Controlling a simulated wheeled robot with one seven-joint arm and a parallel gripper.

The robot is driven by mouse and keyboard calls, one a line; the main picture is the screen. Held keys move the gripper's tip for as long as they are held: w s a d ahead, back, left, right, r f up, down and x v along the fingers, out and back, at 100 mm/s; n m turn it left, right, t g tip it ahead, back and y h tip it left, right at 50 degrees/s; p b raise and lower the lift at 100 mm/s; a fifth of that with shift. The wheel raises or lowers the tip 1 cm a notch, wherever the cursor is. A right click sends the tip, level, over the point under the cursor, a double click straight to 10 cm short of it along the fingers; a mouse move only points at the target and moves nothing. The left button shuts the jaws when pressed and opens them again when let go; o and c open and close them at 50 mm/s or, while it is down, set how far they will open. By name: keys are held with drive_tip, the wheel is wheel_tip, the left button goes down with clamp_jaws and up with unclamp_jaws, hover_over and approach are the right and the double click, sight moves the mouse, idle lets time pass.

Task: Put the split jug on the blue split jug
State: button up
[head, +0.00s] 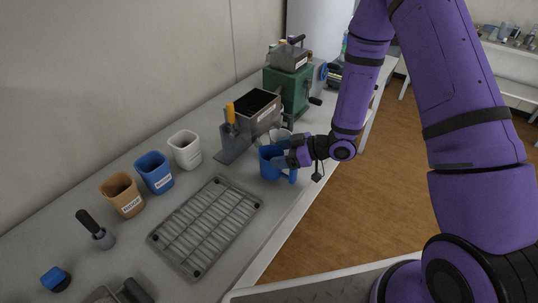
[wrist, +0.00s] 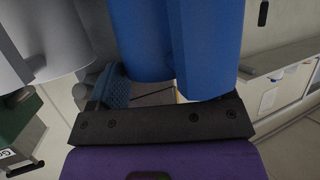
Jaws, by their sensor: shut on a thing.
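A blue jug (head: 270,166) with a handle is at the right side of the bench in the head view. My gripper (head: 284,158) reaches it from the right and is shut on it. In the wrist view the blue jug (wrist: 205,45) fills the space in front of my gripper (wrist: 165,93), between the fingers. Its base is partly hidden, so I cannot tell whether it touches the bench. A pale jug (head: 281,135) stands just behind the blue one, partly hidden; a pale rounded body shows at the left in the wrist view (wrist: 40,40).
A wire rack (head: 207,225) lies in front. White (head: 185,149), blue (head: 154,172) and brown (head: 122,194) labelled bins line the wall. Behind stand an orange-handled tool (head: 230,122), a grey open box (head: 258,110) and a green machine (head: 288,90). The bench's right edge is close to the jug.

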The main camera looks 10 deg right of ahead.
sight(261, 155)
drive_tip(key=a, duration=0.1)
drive_tip(key=w+a, duration=0.1)
drive_tip(key=a, duration=0.1)
drive_tip(key=shift+w+a+f, duration=0.1)
drive_tip(key=shift+w+a, duration=0.1)
drive_tip(key=shift+a, duration=0.1)
drive_tip(key=shift+d+f, duration=0.1)
drive_tip(key=shift+f, duration=0.55)
drive_tip(key=shift+f, duration=0.15)
drive_tip(key=o, duration=1.2)
